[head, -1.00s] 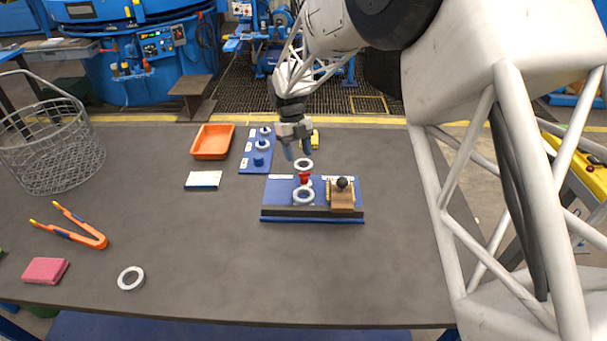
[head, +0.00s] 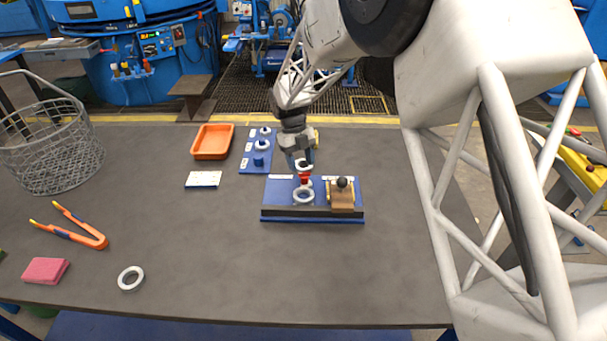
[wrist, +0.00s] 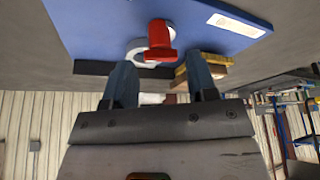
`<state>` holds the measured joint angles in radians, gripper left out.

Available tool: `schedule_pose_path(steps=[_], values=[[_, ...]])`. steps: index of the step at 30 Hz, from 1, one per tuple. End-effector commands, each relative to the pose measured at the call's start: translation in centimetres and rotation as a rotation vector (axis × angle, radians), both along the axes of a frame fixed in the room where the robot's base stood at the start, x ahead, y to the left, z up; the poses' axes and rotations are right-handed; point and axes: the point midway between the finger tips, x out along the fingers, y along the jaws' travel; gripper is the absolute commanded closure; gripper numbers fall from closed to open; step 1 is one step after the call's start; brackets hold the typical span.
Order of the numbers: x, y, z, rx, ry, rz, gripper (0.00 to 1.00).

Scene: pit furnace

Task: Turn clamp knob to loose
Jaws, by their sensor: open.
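The red clamp knob (head: 304,177) stands on a blue fixture board (head: 281,188), above a pale ring (head: 303,196). In the wrist view the red knob (wrist: 160,38) shows large, just beyond the fingertips and roughly centred between them. My gripper (head: 301,160) is above and just behind the knob in the head view. In the wrist view its two blue-grey fingers (wrist: 162,75) are apart with nothing held between them. I cannot tell whether either finger touches the knob. The knob's loose or tight marking cannot be read.
Beside the knob is a wooden block (head: 342,200) with a black ball on top. Behind lie a blue strip (head: 247,163) with rings and an orange tray (head: 212,142). Tongs (head: 70,233), a loose ring (head: 131,278) and a wire basket (head: 50,150) are left.

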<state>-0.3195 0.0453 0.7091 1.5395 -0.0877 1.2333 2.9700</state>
Motion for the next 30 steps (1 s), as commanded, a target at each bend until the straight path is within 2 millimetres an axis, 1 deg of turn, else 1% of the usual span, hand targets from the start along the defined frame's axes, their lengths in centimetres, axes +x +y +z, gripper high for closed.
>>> schedule_pose_path(steps=[3, 10, 15, 23, 30], values=[[-0.5, -0.3, -1.5, -0.001, 0.001, 0.0, 0.48], [-1.3, -0.7, -3.5, -0.001, 0.001, 0.0, 0.48], [-1.4, -0.9, -4.0, -0.001, 0.001, 0.0, 0.48], [-1.5, -0.9, -4.0, 0.0, 0.0, 0.0, 0.48], [-1.4, -0.8, -4.0, 0.0, 0.0, 0.0, 0.82]])
